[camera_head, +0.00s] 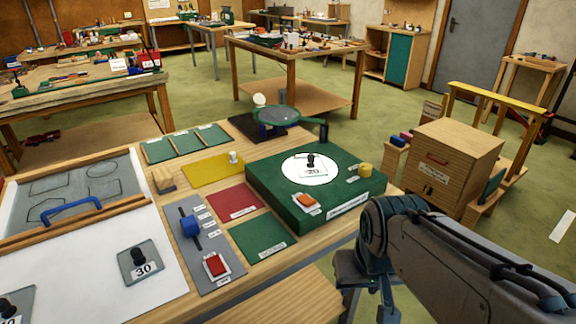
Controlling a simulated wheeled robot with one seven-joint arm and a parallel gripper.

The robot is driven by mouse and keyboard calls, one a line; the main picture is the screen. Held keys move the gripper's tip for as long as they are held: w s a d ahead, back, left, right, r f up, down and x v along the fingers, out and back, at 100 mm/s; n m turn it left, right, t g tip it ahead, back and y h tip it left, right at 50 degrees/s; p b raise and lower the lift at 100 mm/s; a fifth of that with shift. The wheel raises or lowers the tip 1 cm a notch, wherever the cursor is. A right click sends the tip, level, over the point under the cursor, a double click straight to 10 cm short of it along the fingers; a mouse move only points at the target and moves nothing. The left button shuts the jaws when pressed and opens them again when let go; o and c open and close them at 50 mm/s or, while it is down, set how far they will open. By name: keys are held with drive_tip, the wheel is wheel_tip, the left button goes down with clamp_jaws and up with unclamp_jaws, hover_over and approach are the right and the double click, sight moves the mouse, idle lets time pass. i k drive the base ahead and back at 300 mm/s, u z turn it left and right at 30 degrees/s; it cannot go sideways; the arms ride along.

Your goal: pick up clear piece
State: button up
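A clear, greyish square piece (140,266) with a black knob and a "30" label lies on the white board (90,262) at the front left. Another piece (12,306) with a black knob is cut off at the lower left corner. A third piece (313,170) with a black knob lies on the white disc of the green box. I cannot tell for sure which one the task names. My gripper (364,280) hangs at the bench's right front edge, away from all of them. Its fingers are not clearly visible.
A grey panel (205,243) has a blue slider and a red switch. A blue handle (70,209) is at the left. A wooden cabinet (452,165) stands beyond the bench's right side.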

sight(312, 166)
drive_tip(key=u, duration=0.45)
drive_tip(key=k, duration=1.15)
drive_tip(key=z, duration=0.1)
drive_tip(key=i, duration=0.6)
drive_tip(key=z, duration=0.8)
drive_tip(key=i, duration=0.65)
drive_tip(key=u, duration=0.6)
drive_tip(key=i, duration=0.8)
drive_tip(key=u, duration=0.8)
